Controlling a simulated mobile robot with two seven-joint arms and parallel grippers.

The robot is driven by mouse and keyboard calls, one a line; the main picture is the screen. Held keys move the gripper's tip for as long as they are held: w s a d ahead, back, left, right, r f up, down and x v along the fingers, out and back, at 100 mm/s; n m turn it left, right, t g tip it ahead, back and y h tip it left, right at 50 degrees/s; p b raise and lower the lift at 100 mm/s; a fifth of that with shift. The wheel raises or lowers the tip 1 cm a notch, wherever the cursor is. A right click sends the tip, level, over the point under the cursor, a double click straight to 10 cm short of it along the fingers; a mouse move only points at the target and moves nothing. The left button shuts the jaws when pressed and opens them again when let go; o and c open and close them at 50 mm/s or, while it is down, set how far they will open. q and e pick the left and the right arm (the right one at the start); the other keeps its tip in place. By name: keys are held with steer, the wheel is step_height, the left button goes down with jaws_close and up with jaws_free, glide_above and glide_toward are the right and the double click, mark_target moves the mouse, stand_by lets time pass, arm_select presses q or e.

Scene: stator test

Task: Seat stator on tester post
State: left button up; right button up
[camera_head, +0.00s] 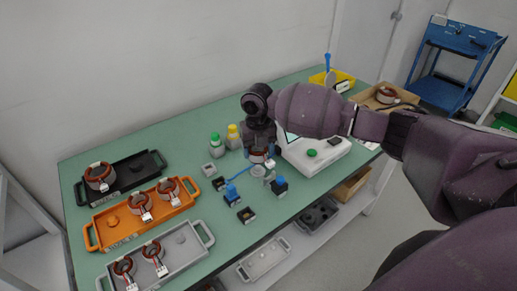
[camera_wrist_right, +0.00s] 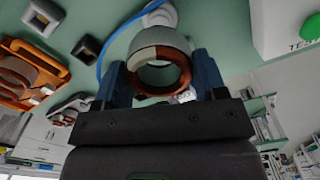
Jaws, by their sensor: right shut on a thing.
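My right gripper (camera_head: 259,150) is shut on a copper-wound stator (camera_head: 257,157). In the right wrist view the stator (camera_wrist_right: 161,72) sits between the two dark fingers (camera_wrist_right: 160,80), its open bore facing the camera. In the head view the stator is just above a small pale round post (camera_head: 258,171) in front of the white tester box (camera_head: 318,153). A pale round part (camera_wrist_right: 160,14) with a blue cable shows beyond the stator in the wrist view. I cannot tell whether stator and post touch. My left gripper is not in view.
A black tray (camera_head: 134,165), an orange tray (camera_head: 111,236) and a grey tray (camera_head: 189,260) at left hold more stators. Blue-topped blocks (camera_head: 280,186), small square holders (camera_head: 246,215) and green- and yellow-capped bottles (camera_head: 216,146) surround the post. A yellow bin (camera_head: 343,78) stands at the back.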

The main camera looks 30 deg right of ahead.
mark_target(258, 167)
steer(key=shift+w+d, duration=0.1)
steer(key=shift+w, duration=0.05)
steer(key=shift+f+b, duration=0.6)
steer(key=shift+f, duration=0.6)
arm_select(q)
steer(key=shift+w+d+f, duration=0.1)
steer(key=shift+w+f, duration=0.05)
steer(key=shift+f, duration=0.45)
arm_select(e)
steer(key=shift+r, duration=0.1)
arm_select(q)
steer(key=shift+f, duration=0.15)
arm_select(e)
steer(key=shift+f+b, duration=0.35)
steer(key=shift+f, duration=0.3)
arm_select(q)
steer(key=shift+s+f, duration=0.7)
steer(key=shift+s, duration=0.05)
arm_select(e)
steer(key=shift+f, duration=0.1)
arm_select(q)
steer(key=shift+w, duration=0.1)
arm_select(e)
steer(key=shift+f, duration=0.2)
steer(key=shift+f, duration=0.1)
